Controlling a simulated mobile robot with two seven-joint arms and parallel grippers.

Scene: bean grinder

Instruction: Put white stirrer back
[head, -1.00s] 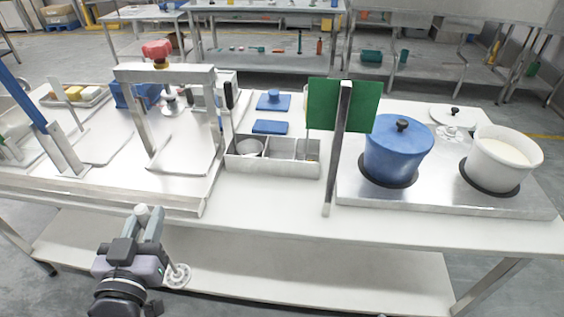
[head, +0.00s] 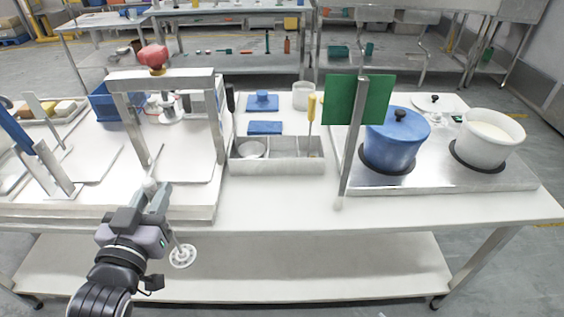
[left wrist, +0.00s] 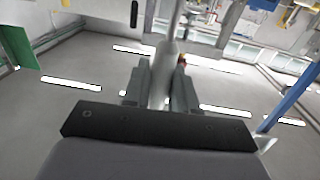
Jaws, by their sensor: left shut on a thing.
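My left gripper (head: 155,202) is shut on the white stirrer and holds it in front of the table's near edge, at the lower left of the head view. The stirrer's round slotted disc (head: 182,256) hangs below and to the right of the gripper. Its pale handle end shows just above the fingers. In the left wrist view the stirrer's handle (left wrist: 163,78) stands between the two fingers. A metal caddy (head: 277,167) with compartments stands on the table, right of the gripper; a yellow-handled tool (head: 311,108) stands upright in its right compartment. My right gripper is out of view.
A metal frame (head: 160,78) with a red knob stands behind the gripper. A green panel on a post (head: 355,100), a blue lidded pot (head: 396,145) and a white pot (head: 488,140) of pale liquid are at the right. The table front below the caddy (head: 280,205) is clear.

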